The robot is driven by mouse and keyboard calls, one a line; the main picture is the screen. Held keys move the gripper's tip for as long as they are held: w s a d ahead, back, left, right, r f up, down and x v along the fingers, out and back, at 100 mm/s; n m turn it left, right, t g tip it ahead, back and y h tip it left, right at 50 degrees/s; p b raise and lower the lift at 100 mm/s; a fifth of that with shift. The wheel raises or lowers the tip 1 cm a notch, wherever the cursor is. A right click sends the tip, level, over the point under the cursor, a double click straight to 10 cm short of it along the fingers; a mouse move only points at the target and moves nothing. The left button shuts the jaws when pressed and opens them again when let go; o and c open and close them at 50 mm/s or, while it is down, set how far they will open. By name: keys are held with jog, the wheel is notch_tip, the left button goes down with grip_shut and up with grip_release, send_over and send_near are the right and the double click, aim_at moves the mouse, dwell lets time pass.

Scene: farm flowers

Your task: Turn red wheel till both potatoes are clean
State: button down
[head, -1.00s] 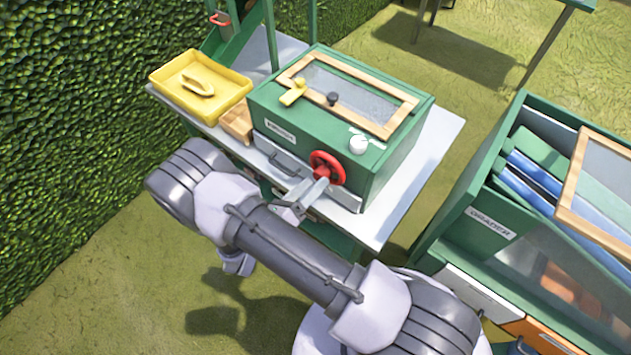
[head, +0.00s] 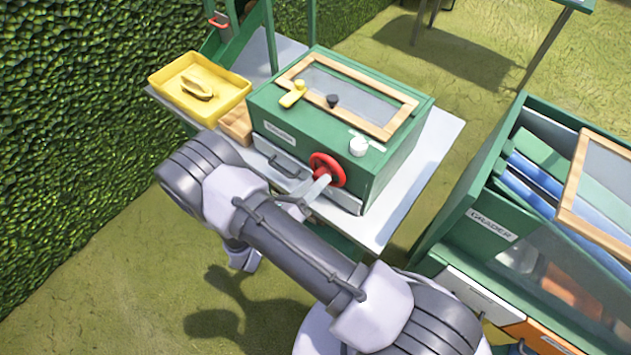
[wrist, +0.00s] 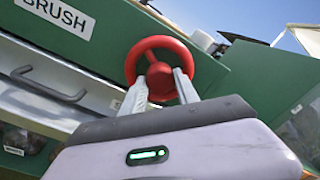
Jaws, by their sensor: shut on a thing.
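The red wheel (head: 327,170) is on the front of the green brush box (head: 376,186), near its right end. In the wrist view the red wheel (wrist: 158,52) sits just ahead of my fingers, right of the "BRUSH" label. My gripper (head: 318,187) reaches the wheel from below. In the wrist view my gripper (wrist: 160,86) has both fingertips at the wheel, shut on its lower middle part. The box's lid has a clear pane (head: 350,93) in a wooden frame. No potatoes can be made out through it.
A yellow tray (head: 164,82) with a yellow object stands left of the box on the pale table (head: 441,135). A drawer handle (head: 284,166) is left of the wheel. The green grader (head: 446,231) stands close on the right. A hedge is at left.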

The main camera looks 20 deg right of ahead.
jog(key=shift+m+t+y+b, duration=0.25)
jog(key=shift+m+b, duration=2.2)
jog(key=shift+m, duration=4.6)
jog(key=shift+m+t+y+b, duration=0.25)
jog(key=shift+m+b, duration=2.2)
jog(key=shift+m, duration=4.6)
jog(key=shift+r+m, duration=0.1)
jog(key=shift+m, duration=0.2)
jog(key=c, duration=0.9)
grip_release()
